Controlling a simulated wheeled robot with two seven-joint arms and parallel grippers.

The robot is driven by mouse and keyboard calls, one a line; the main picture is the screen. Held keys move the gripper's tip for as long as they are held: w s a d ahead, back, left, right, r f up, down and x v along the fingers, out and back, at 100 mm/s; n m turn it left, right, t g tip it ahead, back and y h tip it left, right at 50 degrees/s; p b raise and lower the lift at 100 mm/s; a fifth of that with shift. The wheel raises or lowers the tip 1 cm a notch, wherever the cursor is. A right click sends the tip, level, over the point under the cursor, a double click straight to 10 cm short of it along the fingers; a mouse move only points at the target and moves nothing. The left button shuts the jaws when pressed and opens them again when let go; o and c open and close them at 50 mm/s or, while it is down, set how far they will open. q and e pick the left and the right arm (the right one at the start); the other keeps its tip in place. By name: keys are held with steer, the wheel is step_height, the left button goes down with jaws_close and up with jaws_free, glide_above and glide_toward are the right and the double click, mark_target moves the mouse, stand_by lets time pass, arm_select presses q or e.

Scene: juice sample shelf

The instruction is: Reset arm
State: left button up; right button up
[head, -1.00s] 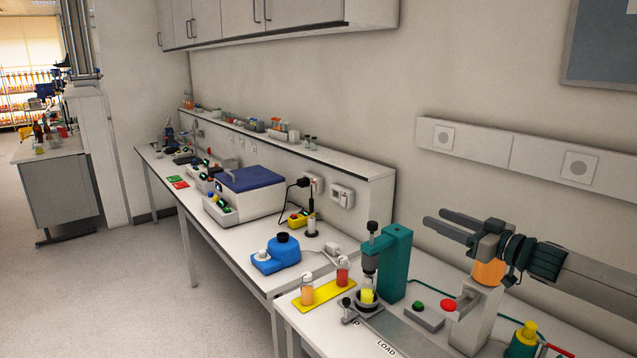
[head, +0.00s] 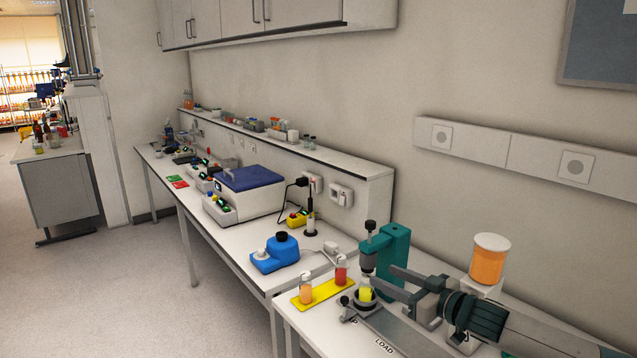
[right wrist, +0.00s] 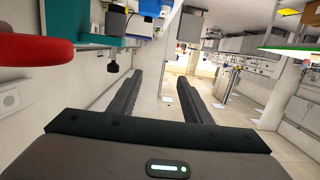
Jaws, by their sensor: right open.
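My right gripper (head: 384,281) is open and empty, with its two fingers apart and pointing left, low in front of the teal press (head: 394,262). The fingers also show apart in the right wrist view (right wrist: 158,76). A small bottle with yellow contents (head: 365,294) stands under the press head, just left of the fingertips; I cannot tell whether they touch. A jar with orange contents (head: 488,262) stands on a white pedestal behind my right gripper. My right arm hides part of the bench. My left gripper is not in view.
A yellow tray (head: 328,294) with an orange bottle (head: 306,291) and a red bottle (head: 341,271) lies left of the press. A blue device (head: 275,257) and a white box with a blue lid (head: 246,190) stand farther along. The floor at left is clear.

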steer(key=s+a+f+m+g+h, duration=0.1)
steer(key=s+a+f+h, duration=0.1)
steer(key=s+a+f, duration=0.5)
steer(key=s+a+f+m+g+h, duration=0.1)
steer(key=s+a+f+h, duration=0.1)
steer(key=s+f, duration=0.95)
steer(key=s+d+f+m+g+h, duration=0.15)
steer(key=s+d+f, duration=0.3)
steer(key=s, duration=0.65)
steer(key=s+d+f+m+g+h, duration=0.1)
steer(key=s+d+f+g+h, duration=0.3)
steer(key=s, duration=0.7)
steer(key=s+d+f+m+g+h, duration=0.1)
steer(key=s+d+f+g, duration=0.1)
steer(key=s+d, duration=0.6)
steer(key=s+a+f+g+b, duration=0.15)
steer(key=f+b, duration=0.25)
steer(key=f, duration=1.4)
steer(key=s+a+f+b, duration=0.1)
steer(key=s+f+b, duration=0.2)
steer(key=f, duration=1.6)
steer(key=s+d+f+b, duration=0.3)
steer(key=s+f+b, duration=0.2)
steer(key=s+f, duration=1.2)
step_height(320, 180, down, 5)
steer(key=shift+s+d+g+b, duration=0.2)
steer(key=shift+s+g+b, duration=0.2)
